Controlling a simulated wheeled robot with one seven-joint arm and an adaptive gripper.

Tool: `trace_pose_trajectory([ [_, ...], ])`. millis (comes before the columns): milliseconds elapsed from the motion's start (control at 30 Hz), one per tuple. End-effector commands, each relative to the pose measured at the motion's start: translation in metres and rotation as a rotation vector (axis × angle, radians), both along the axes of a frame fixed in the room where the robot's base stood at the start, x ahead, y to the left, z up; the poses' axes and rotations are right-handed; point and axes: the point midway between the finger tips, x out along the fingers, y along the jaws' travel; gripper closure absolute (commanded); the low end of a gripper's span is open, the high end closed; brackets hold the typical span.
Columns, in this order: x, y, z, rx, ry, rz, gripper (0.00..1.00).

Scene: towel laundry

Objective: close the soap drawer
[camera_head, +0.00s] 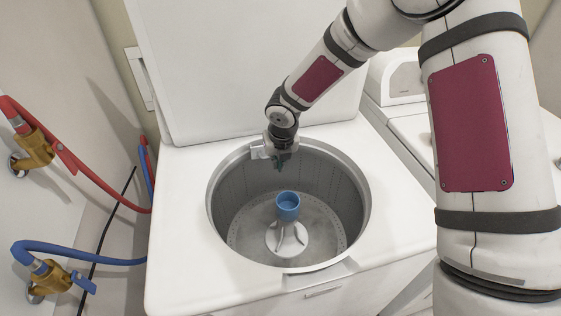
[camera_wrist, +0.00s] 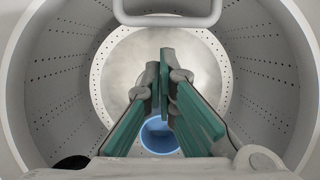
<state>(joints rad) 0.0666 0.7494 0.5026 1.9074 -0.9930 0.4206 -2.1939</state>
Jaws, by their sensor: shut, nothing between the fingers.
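The top-loading washer (camera_head: 190,222) stands with its lid (camera_head: 240,60) raised and its round tub open. My gripper (camera_head: 281,160) hangs over the back rim of the tub, with its green fingers pointing down into it. In the wrist view the fingers (camera_wrist: 165,66) are shut and empty. A small white piece (camera_head: 258,152) sits at the rim just left of the gripper. A pale bracket-like loop (camera_wrist: 168,20) shows at the top of the wrist view, apart from the fingers. I cannot tell whether either is the soap drawer, or how far it is open.
A blue cup-like top (camera_head: 288,203) stands on the agitator in the tub; it also shows in the wrist view (camera_wrist: 158,138). Red (camera_head: 85,180) and blue (camera_head: 95,256) hoses run at the left. A second white machine (camera_head: 408,125) stands at the right.

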Motion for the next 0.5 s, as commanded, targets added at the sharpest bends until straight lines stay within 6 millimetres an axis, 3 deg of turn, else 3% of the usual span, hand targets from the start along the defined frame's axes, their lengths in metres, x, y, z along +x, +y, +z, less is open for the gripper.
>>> trace_pose_trajectory([
  [200,0.014,0.003,-0.003,0.000,0.001,0.000,1.00],
  [500,0.015,0.004,-0.003,0.000,0.001,0.001,1.00],
])
